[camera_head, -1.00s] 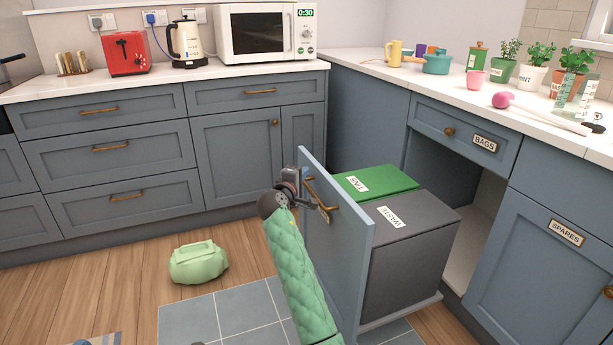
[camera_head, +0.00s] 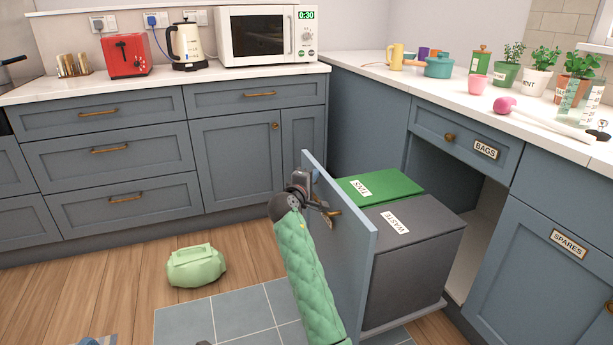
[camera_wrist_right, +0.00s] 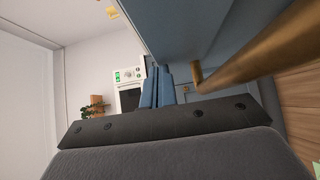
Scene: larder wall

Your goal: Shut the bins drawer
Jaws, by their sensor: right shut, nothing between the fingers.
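The bins drawer stands pulled out from the right-hand cabinet run, its blue-grey front (camera_head: 350,262) facing left. It holds a green-lidded TINS bin (camera_head: 398,182) and a grey WASTE bin (camera_head: 425,240). My right gripper (camera_head: 328,209) is shut and empty, at the outer face of the drawer front beside its brass handle (camera_head: 335,217). The gripper partly hides the handle; whether they touch I cannot tell. In the right wrist view the closed fingers (camera_wrist_right: 157,88) show near the blue panel, with the brass handle bar (camera_wrist_right: 250,62) close on the right. My left gripper is not in view.
The open bay (camera_head: 476,215) behind the bins lies under the BAGS drawer (camera_head: 462,142). A pale green bag (camera_head: 196,265) lies on the wooden floor left of my right arm. The counter (camera_head: 440,85) above holds pots and plants.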

